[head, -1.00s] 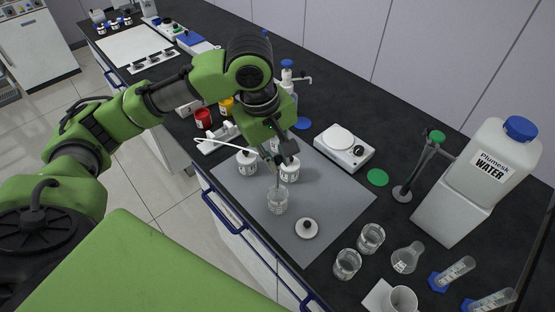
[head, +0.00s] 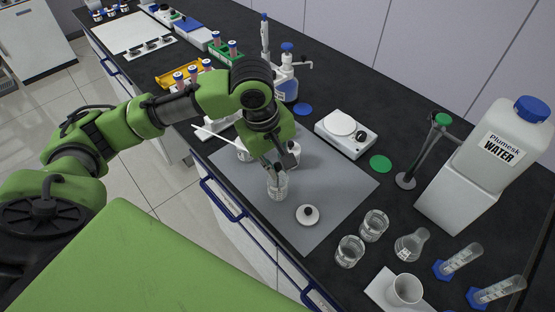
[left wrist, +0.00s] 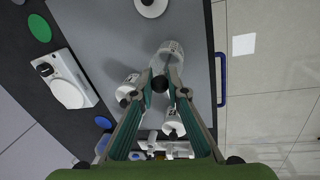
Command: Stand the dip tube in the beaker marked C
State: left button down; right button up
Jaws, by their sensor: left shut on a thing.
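My left gripper (head: 279,163) is shut just above a clear glass beaker (head: 277,188) on the grey mat (head: 335,190). The dip tube is thin and hard to make out. It seems to be held upright at the fingertips with its lower part in the beaker; I cannot tell if it touches the bottom. In the left wrist view the fingertips (left wrist: 160,86) close on a dark end beside the beaker (left wrist: 172,48). The letter on the beaker is too small to read. My right gripper is not in view.
White jars (left wrist: 130,86) stand close by the gripper, partly hidden by it in the head view. Two more beakers (head: 374,225) and a flask (head: 411,245) stand to the right. A balance (head: 345,133) stands behind.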

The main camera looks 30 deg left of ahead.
pick_arm(q)
jog(key=c, duration=1.9)
grip_release()
jog(key=o, duration=0.5)
jog(key=shift+c, duration=0.2)
jog(key=shift+r+p, duration=0.3)
jog(key=shift+p, duration=0.1)
notch_tip(320, 180, up, 6)
jog(key=p, duration=0.9)
jog(key=shift+r, duration=0.25)
jog(key=shift+f, duration=0.1)
